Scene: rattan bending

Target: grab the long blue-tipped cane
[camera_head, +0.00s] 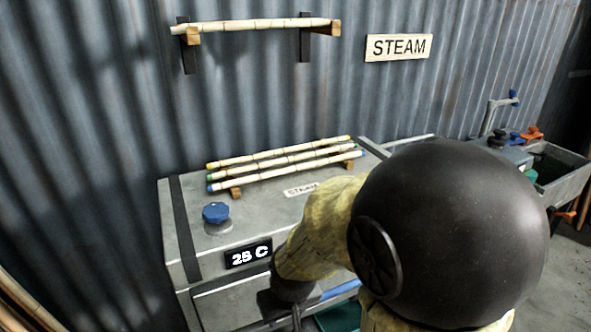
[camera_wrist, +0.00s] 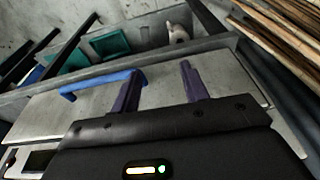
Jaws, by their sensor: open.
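The blue-tipped cane (camera_head: 285,171) is the front one of three canes lying side by side on wooden rests on top of the grey steam box (camera_head: 300,212). A green-tipped cane (camera_head: 282,162) and a yellow-tipped cane (camera_head: 280,152) lie behind it. My gripper (camera_wrist: 160,70) is open, with nothing seen between its two purple fingers. It is low by the front of the box, with one finger beside or over a blue handle (camera_wrist: 98,83); contact is unclear. No blue-tipped cane shows in the wrist view. My arm hides part of the box in the head view.
A blue knob (camera_head: 216,212) stands on the box near its left end, above a "25 C" display (camera_head: 248,254). Another cane (camera_head: 255,26) lies on a wall rack beside a STEAM sign (camera_head: 398,47). A grey trough (camera_head: 558,168) stands at right.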

